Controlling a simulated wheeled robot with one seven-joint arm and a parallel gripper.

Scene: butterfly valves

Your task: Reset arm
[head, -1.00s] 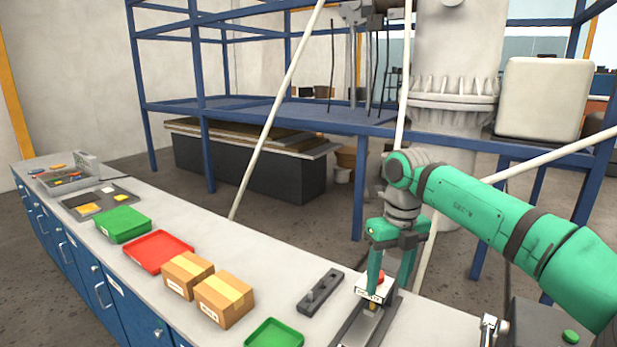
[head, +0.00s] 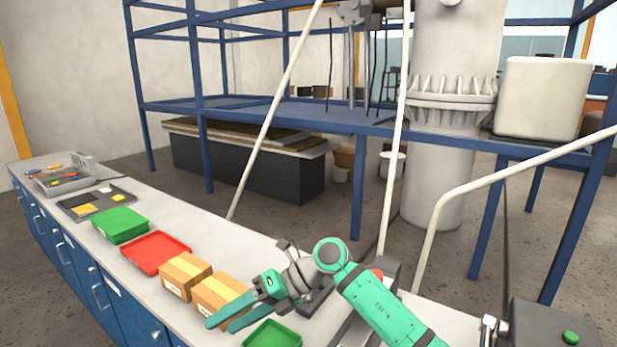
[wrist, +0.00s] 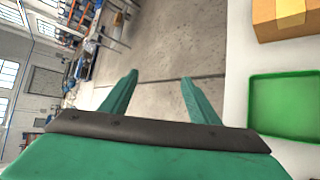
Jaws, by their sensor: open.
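My green gripper (head: 222,321) is above the front part of the counter, in front of the nearer cardboard box in the head view, its fingers pointing left. In the wrist view my gripper (wrist: 158,82) shows two fingers spread apart with nothing between them. They point out past the counter edge over the grey floor. My green arm bends at the elbow over the counter's right part and partly hides the device with the red button (head: 377,274).
The counter (head: 235,240) holds two cardboard boxes (head: 185,275), a red tray (head: 157,252), a green tray (head: 120,225) and a nearer green tray (head: 272,336). A grey toolbox (head: 66,178) stands at the far left. Blue framework (head: 357,185) and white pipes (head: 398,130) rise behind the counter.

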